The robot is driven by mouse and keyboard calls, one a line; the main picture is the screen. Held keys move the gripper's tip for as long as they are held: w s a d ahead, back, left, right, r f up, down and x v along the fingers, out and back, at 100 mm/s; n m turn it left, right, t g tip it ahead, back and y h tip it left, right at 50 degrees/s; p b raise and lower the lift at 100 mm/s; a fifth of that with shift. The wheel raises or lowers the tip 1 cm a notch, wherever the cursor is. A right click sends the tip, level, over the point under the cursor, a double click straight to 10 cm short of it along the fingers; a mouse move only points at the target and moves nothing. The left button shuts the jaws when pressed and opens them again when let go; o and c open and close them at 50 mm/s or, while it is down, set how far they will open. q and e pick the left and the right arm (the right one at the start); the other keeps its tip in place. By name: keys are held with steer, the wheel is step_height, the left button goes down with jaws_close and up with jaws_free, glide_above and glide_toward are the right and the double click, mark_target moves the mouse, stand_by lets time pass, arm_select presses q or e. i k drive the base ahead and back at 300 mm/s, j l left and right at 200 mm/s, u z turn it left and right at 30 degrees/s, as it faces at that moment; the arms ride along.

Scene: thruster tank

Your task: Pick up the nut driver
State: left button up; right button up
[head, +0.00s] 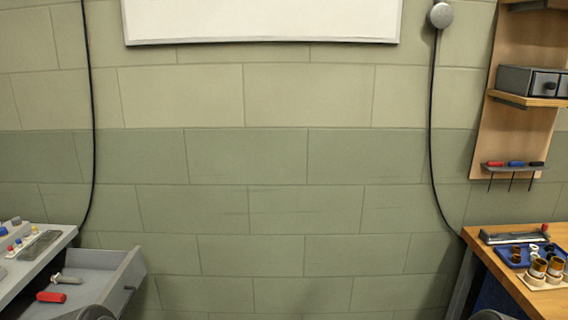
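A short red-handled tool (51,297) lies in the open grey drawer (108,263) at the lower left; its far end is hard to make out, so I cannot tell if it is the nut driver. Red (494,164), blue (515,164) and black (536,164) handled tools hang shafts down in a small rack on the right wall board. Their tips are too small to tell which kind each is. Neither of my grippers shows in the head view; only grey rounded parts reach in at the bottom edge.
A grey metal piece (66,279) also lies in the drawer. The grey cabinet top (50,231) holds small coloured parts. A wooden bench (548,305) at right carries a blue tray (505,254) and brass-coloured cylinders (538,268). The space between is clear.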

mark_target(41, 296)
steer(key=u, duration=1.2)
